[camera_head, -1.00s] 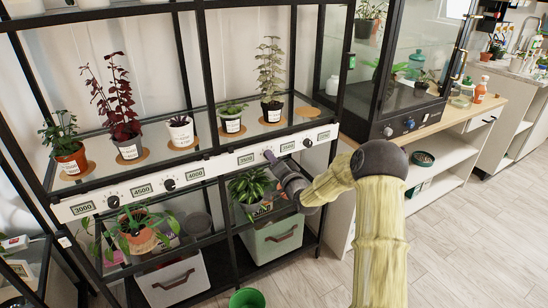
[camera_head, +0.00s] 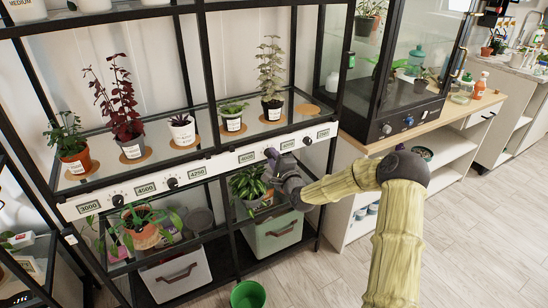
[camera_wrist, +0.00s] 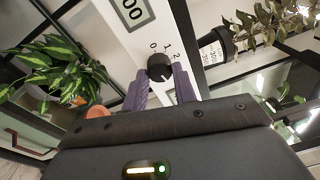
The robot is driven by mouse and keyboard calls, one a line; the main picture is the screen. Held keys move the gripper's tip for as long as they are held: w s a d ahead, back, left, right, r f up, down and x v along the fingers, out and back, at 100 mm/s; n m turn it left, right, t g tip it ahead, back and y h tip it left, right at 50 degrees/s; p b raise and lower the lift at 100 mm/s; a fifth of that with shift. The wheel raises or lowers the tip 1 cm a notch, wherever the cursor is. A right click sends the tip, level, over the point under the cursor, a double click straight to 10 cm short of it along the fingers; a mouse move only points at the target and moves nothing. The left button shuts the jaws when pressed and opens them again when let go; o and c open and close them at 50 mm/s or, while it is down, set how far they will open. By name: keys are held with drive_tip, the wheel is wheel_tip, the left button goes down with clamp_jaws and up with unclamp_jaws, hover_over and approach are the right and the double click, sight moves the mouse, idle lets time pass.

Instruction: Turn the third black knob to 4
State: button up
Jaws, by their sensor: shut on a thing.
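The third black knob from the left (camera_wrist: 160,67) sits on the white strip of the plant shelf (camera_head: 225,163). The purple fingers of my gripper (camera_wrist: 158,82) are shut on this knob, one finger on each side. In the head view my gripper (camera_head: 272,155) reaches the strip from the front and hides most of the knob. The numerals 0, 1 and 2 show around the knob in the wrist view; the 4 is not visible there. I cannot tell for certain which mark the knob points at.
Other black knobs are on the strip: two to the left (camera_head: 118,200) (camera_head: 172,183) and one to the right (camera_head: 307,141). Potted plants stand above on the glass shelf. The floor in front is mostly clear.

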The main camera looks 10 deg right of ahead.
drive_tip(key=shift+m, duration=0.3)
drive_tip(key=o, duration=1)
drive_tip(key=shift+c, duration=0.2)
drive_tip(key=v, duration=1.7)
drive_tip(key=shift+s, duration=0.2)
drive_tip(key=shift+d+r, duration=0.1)
